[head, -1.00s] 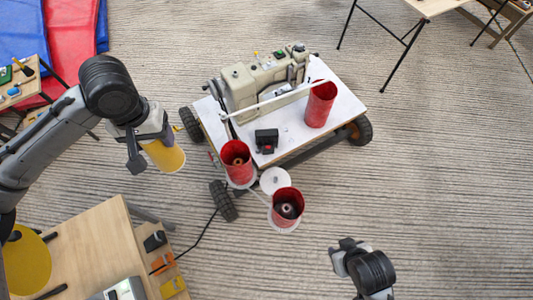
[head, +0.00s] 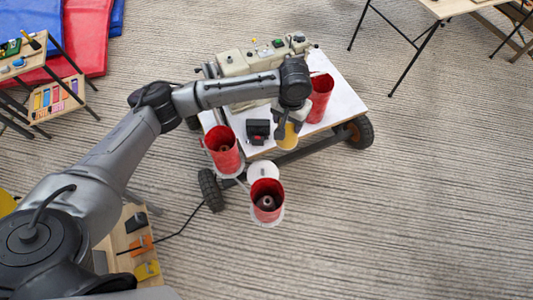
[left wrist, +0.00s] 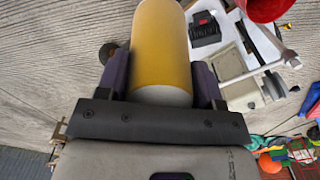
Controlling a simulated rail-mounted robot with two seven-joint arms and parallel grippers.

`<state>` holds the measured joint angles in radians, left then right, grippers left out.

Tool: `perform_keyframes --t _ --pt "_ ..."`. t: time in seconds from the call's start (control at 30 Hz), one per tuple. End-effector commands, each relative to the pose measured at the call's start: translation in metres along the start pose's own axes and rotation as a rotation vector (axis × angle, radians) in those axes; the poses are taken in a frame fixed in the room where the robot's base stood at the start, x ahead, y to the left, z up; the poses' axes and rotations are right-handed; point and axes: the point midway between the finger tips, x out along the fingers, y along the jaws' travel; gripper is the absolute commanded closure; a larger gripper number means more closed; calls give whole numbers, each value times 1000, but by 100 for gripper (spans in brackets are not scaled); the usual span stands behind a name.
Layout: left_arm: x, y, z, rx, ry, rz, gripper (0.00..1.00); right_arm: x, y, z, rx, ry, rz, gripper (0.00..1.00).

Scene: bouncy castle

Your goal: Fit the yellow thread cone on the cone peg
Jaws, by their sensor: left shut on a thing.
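The yellow thread cone (head: 288,139) is held by my left gripper (head: 286,122) over the near edge of the sewing machine's white table. In the left wrist view the cone (left wrist: 161,45) sits between the two dark fingers of my gripper (left wrist: 162,84), which are shut on its sides. In the head view the arm and gripper hide much of the cone. A bare white round disc (head: 264,172) lies beside the table, between two red cones and below the yellow cone in the picture. I cannot make out the cone peg clearly. My right gripper is out of view.
Red cones stand left (head: 222,148) and near (head: 267,198) of the white disc, close to it. Another red cone (head: 320,99) stands on the white table (head: 343,100). A black box (head: 258,131) and the beige sewing machine (head: 245,62) are there too.

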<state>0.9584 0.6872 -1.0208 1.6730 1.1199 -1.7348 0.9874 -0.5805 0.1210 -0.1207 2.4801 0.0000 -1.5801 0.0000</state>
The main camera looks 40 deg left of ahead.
Motion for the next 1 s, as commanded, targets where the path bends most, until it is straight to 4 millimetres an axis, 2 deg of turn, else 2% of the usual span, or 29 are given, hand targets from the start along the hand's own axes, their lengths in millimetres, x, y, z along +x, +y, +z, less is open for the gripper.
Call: perform_keyframes --t 0.03,0.1,0.3,0.4,0.6,1.0 --pt "38 -8 -2 -25 -9 -1 86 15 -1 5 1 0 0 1" --pt "74 -19 -4 -53 -9 -1 86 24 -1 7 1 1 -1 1" --pt "159 -50 -3 -110 -5 -1 86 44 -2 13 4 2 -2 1" --pt "189 -63 1 -129 -3 0 86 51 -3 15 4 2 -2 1" --pt "226 -80 8 -148 -1 0 86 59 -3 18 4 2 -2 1" --pt "243 -86 10 -153 3 1 86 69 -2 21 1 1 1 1"
